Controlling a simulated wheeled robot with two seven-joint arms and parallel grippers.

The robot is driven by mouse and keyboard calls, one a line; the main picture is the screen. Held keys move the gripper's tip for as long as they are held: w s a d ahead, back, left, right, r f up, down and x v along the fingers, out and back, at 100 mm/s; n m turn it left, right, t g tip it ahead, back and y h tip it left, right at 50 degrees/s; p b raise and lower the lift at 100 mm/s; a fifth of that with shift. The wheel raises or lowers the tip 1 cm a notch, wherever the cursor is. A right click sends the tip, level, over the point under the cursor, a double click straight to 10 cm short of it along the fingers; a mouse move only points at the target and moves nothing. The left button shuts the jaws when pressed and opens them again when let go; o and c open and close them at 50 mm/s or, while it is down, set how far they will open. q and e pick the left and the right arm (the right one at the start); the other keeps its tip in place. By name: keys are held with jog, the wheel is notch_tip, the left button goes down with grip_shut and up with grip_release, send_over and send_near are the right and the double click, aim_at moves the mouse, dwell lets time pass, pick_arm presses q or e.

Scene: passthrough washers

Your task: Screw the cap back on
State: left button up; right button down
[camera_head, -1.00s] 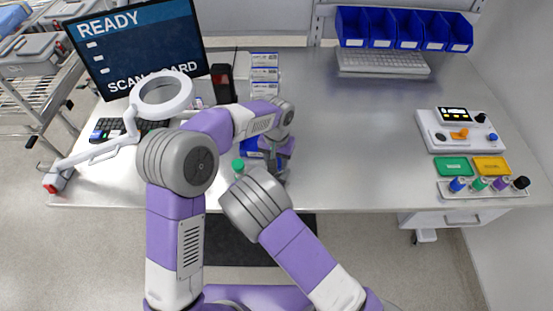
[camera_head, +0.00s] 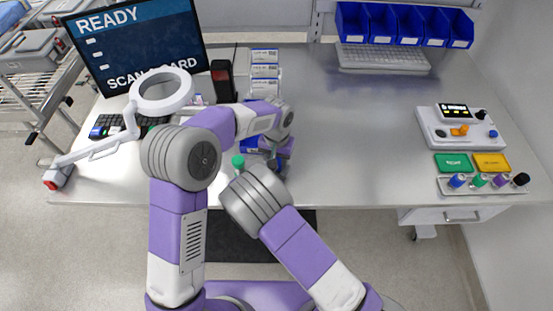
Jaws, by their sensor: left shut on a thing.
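A small green cap-like thing (camera_head: 238,161) shows at the front part of the table, just above the grey joint of my right arm. What lies below it is hidden by that joint, so I cannot tell whether it sits on a container. My left gripper (camera_head: 275,161) points down to the right of it, over the table near its front edge. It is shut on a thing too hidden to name. A blue object (camera_head: 251,144) shows partly behind my left wrist. My right gripper is hidden.
A monitor (camera_head: 135,45), a ring lamp (camera_head: 161,92) and stacked white boxes (camera_head: 264,70) stand at the back left. Blue bins (camera_head: 405,25) are at the back. A console (camera_head: 460,130) and a rack of colored-top pieces (camera_head: 483,187) are at right. The table's middle right is clear.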

pick_arm(q)
jog(key=shift+f, duration=0.65)
jog(key=o, duration=1)
jog(key=shift+r, duration=2.3)
jog(key=shift+c, duration=0.4)
jog(key=shift+d+r, duration=0.15)
jog(key=shift+r, duration=0.2)
jog(key=shift+w+r+m, duration=0.15)
jog(key=shift+r+m, duration=0.35)
jog(key=shift+r, duration=0.9)
